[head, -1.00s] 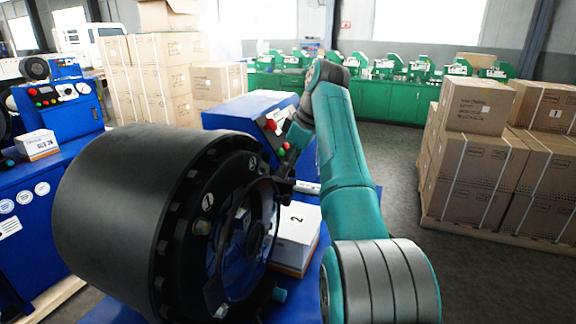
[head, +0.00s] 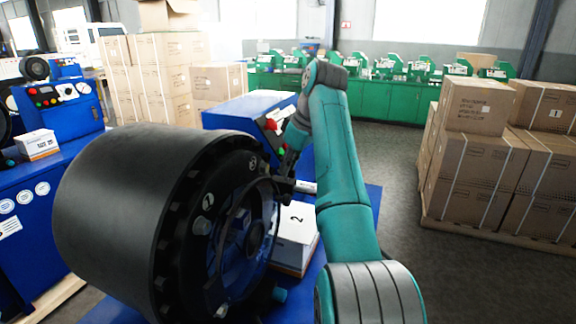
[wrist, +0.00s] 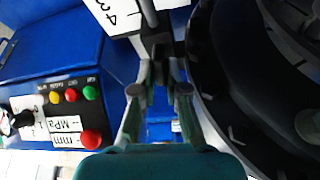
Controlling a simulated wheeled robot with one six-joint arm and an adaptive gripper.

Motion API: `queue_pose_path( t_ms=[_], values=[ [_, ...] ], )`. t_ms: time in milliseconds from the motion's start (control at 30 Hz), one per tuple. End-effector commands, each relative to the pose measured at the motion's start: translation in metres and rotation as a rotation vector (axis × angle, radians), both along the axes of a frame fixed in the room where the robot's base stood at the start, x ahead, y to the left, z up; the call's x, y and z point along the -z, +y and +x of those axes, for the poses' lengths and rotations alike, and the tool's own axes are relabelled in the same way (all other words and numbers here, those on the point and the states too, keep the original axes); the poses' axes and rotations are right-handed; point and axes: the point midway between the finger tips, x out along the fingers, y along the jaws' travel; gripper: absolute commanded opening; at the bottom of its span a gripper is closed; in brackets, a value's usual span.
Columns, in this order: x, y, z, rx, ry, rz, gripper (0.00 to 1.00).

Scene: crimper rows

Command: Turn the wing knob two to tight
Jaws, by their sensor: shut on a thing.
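The large black round crimper head (head: 120,215) stands at the left in the head view, with numbered marks around its dark front ring. My gripper (head: 287,186) is small and dark there, at the ring's right edge. In the wrist view my gripper (wrist: 160,70) points up the picture, its fingers closed in on a dark wing knob (wrist: 152,42) beside the black ring (wrist: 205,75). The fingers hide much of the knob, and its number and angle cannot be read.
A blue control box (wrist: 60,60) with coloured buttons is close to the left of my gripper in the wrist view. A white box marked 2 (head: 297,240) lies below the gripper in the head view. Stacked cartons (head: 470,160) stand right, with clear floor between.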

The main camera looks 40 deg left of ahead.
Motion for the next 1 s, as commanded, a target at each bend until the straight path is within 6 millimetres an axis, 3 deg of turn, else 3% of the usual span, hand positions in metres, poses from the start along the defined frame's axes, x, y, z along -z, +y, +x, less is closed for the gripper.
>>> queue_pose_path(
  t_ms=[1000],
  values=[
    [0.0003,0.002,-0.0043,0.919,0.0,-0.001,0.0]
  ],
)
